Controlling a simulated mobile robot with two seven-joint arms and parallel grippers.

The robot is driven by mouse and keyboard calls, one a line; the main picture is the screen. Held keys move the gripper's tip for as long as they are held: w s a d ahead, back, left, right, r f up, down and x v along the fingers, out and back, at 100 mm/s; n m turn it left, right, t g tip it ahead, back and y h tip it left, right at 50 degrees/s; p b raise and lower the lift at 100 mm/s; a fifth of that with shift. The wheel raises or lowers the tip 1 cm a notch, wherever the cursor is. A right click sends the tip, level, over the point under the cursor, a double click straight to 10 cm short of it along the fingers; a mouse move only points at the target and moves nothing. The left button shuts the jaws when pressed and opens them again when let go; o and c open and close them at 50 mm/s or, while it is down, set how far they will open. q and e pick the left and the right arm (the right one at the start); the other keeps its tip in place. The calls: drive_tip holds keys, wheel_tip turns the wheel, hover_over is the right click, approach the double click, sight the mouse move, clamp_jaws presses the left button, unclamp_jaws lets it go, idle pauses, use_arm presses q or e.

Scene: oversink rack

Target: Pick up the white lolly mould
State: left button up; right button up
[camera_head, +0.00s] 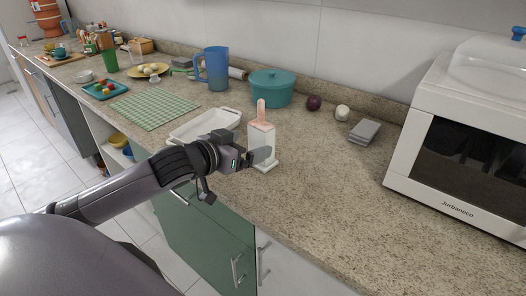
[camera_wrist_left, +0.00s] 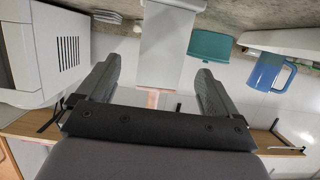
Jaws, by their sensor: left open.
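The white lolly mould (camera_head: 261,141) stands upright on the counter, on a flat white base, with a pinkish-orange top sticking up out of it. My left gripper (camera_head: 257,157) is at its lower front side in the head view, and its fingers cover part of the mould. In the left wrist view the mould (camera_wrist_left: 165,45) shows in the gap between the two spread fingers of my left gripper (camera_wrist_left: 158,66). The gripper is open. I cannot tell whether a finger touches the mould. My right gripper is not in view.
A white tray (camera_head: 188,134) lies just left of the mould. A teal pot (camera_head: 271,91) and a blue jug (camera_head: 216,70) stand behind. A grey stack (camera_head: 365,131) and a microwave (camera_head: 455,150) are to the right. The counter right of the mould is clear.

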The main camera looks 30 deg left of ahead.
sight(256, 137)
use_arm(q)
drive_tip(key=shift+r+p+x, duration=0.15)
drive_tip(key=shift+r+x, duration=0.05)
drive_tip(key=shift+x, duration=0.6)
drive_tip(key=shift+r+p+x, duration=0.1)
drive_tip(key=shift+r+x, duration=0.05)
drive_tip(key=shift+x, duration=0.7)
drive_tip(key=shift+r+p+x, duration=0.15)
drive_tip(key=shift+r+x, duration=0.05)
drive_tip(key=shift+x, duration=0.6)
drive_tip(key=shift+w+f, duration=0.2)
drive_tip(key=shift+w, duration=0.4)
drive_tip(key=c, duration=1)
drive_tip(key=shift+c, duration=0.5)
drive_tip(key=shift+r, duration=0.1)
